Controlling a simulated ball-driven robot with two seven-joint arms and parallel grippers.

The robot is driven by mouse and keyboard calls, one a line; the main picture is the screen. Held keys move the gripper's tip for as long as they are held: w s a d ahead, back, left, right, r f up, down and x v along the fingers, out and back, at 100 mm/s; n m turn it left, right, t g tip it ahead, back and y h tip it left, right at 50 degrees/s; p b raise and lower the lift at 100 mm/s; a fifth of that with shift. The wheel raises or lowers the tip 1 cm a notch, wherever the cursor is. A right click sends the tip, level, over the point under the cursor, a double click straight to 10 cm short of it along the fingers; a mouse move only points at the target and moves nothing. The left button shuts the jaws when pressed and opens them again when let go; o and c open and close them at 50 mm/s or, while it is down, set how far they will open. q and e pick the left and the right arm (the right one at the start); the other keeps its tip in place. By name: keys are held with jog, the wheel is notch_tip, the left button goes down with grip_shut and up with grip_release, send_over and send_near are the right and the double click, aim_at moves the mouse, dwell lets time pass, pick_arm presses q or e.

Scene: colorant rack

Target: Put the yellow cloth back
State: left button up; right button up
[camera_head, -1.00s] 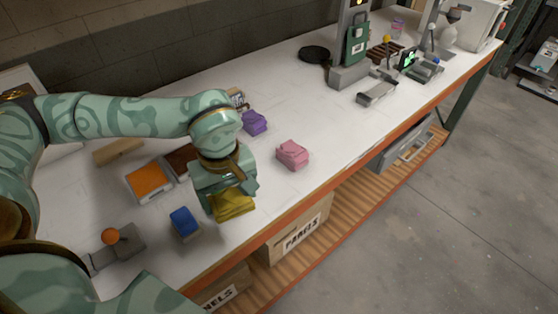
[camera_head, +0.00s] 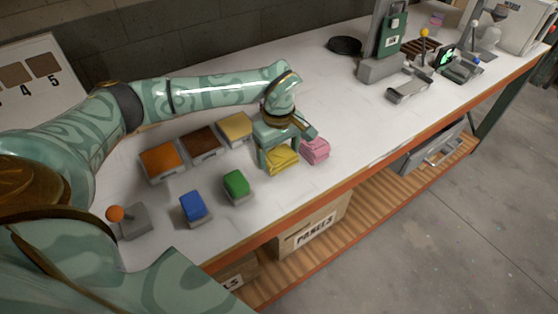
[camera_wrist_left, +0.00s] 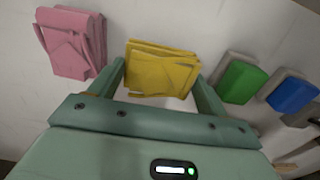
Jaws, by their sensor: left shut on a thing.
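The folded yellow cloth (camera_head: 283,161) is between the fingers of my left gripper (camera_head: 279,154), near the front part of the bench. The gripper points down and is shut on it. In the left wrist view the yellow cloth (camera_wrist_left: 162,69) sits between both fingertips. I cannot tell whether it touches the bench or hangs just above it. The folded pink cloth (camera_head: 315,150) lies just right of it in the head view; it also shows in the left wrist view (camera_wrist_left: 70,42), with a gap between the two. My right gripper is not in view.
Left of the gripper are a green block (camera_head: 236,184), a blue block (camera_head: 193,207), and orange (camera_head: 161,160), brown (camera_head: 202,141) and yellow (camera_head: 235,126) panels. A lever with an orange knob (camera_head: 115,214) stands at left. The bench right of the pink cloth is clear.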

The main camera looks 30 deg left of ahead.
aim_at(279, 154)
pick_arm(q)
notch_tip(279, 154, down, 3)
jog(key=shift+f+b, duration=0.1)
jog(key=shift+b, duration=0.25)
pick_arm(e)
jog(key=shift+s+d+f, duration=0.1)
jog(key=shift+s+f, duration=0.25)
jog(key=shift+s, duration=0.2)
pick_arm(q)
jog(key=o, duration=0.9)
notch_tip(279, 154, up, 12)
jog(key=p, duration=0.2)
jog(key=shift+p, duration=0.35)
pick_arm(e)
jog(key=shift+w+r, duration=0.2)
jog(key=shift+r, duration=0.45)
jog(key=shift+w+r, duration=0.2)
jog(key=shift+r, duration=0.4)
